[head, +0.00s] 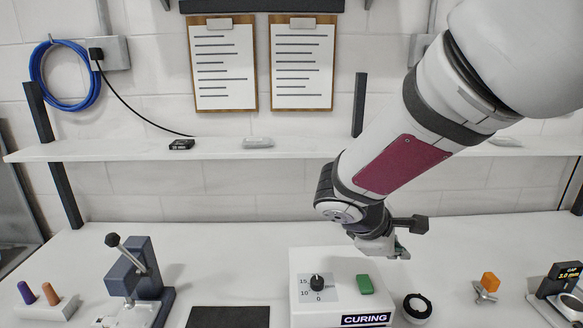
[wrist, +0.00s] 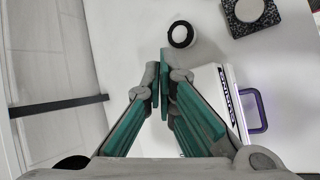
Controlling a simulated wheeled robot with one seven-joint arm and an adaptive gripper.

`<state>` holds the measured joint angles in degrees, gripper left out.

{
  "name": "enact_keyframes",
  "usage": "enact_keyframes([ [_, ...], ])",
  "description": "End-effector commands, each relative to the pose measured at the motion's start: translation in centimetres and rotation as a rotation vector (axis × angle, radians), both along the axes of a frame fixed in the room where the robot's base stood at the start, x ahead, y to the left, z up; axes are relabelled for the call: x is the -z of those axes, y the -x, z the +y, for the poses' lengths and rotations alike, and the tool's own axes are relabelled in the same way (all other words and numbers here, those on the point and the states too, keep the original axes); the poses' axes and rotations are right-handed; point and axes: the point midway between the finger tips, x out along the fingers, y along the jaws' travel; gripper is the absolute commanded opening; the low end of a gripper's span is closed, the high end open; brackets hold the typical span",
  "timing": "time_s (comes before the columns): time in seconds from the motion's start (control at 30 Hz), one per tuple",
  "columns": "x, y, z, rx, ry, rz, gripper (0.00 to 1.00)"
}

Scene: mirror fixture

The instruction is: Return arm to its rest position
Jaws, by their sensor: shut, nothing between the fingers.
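My gripper (head: 398,252) hangs over the back right part of the white curing box, in front of the wall. In the wrist view my gripper (wrist: 165,85) shows its two green-padded fingers drawn together at the tips with nothing between them. The curing box (head: 302,318) has a black dial (head: 317,282) and a green button (head: 365,284). The box (wrist: 208,80) lies beside and partly behind my fingers in the wrist view, with its label showing sideways. My arm reaches in from the upper right.
A round black-and-white piece (head: 417,306) stands right of the box. A blue-grey lever press (head: 148,270) stands left, by a dark mat (head: 228,317). An orange-topped part (head: 488,285) and a cap gauge (head: 566,280) stand right. A shelf (head: 230,149) crosses behind my arm.

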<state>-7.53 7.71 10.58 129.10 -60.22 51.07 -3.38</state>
Motion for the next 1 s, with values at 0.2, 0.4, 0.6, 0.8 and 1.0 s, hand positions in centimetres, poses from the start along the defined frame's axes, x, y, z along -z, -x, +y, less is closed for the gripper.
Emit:
enact_keyframes([
  [0.2, -4.5, 7.0, -1.9, 0.312, -0.236, -0.142, 0.0],
  [0.4, -6.8, 12.8, -1.4, 0.555, -0.497, -0.265, 0.0],
  [0.6, -8.4, 17.2, 0.6, 0.743, -0.781, -0.37, 0.0],
  [0.8, -9.4, 19.4, 2.4, 0.836, -0.978, -0.426, 0.0],
  [1.0, -9.6, 19.9, 3.0, 0.858, -1.028, -0.436, 0.0],
])
